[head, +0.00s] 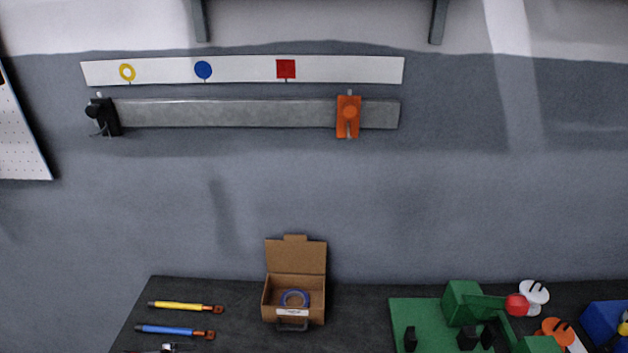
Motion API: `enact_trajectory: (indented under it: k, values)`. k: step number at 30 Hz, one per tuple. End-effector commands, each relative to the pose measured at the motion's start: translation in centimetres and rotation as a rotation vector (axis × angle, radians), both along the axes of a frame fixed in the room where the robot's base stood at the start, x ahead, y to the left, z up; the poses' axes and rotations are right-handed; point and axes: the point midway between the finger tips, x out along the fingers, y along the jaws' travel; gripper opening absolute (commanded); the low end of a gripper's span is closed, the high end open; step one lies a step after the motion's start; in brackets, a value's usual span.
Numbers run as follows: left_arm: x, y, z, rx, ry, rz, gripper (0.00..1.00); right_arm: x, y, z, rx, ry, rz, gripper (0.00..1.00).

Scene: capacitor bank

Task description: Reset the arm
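Neither of my arms nor either gripper shows in the head view, so I cannot see how they are posed. The view looks at a grey wall and the back part of a dark workbench (235,310). The bench's front part is cut off by the bottom edge.
An open cardboard box (294,257) holds a blue ring (294,298). A yellow tool (180,306) and a blue tool (172,330) lie left. A green board (402,309) with parts stands right. A wall rail (230,113) carries a black clamp (105,116) and an orange clamp (348,117).

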Motion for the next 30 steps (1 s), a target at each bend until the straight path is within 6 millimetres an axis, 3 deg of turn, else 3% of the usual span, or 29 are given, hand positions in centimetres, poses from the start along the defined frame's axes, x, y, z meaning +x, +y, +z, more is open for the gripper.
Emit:
enact_trajectory:
  k: [9, 18, 29, 30]
  values:
    - [-5.7, 2.1, -1.9, 0.422, -0.044, -0.46, 0.92, 0.0, 0.9, -0.1, 0.012, 0.001, -0.004, 0.61]
    - [-11.1, 4.3, -2.5, 0.763, -0.008, -0.932, 0.92, -0.1, 0.9, -0.1, 0.012, 0.001, -0.004, 0.61]
    - [-16.0, 6.1, -2.2, 0.992, 0.078, -1.389, 0.92, 0.0, 0.4, 0.0, 0.005, 0.002, -0.002, 0.61]
    - [-15.8, 6.3, -3.4, 0.994, 0.082, -1.409, 0.92, 0.0, 0.4, -0.5, 0.004, 0.002, -0.002, 0.61]
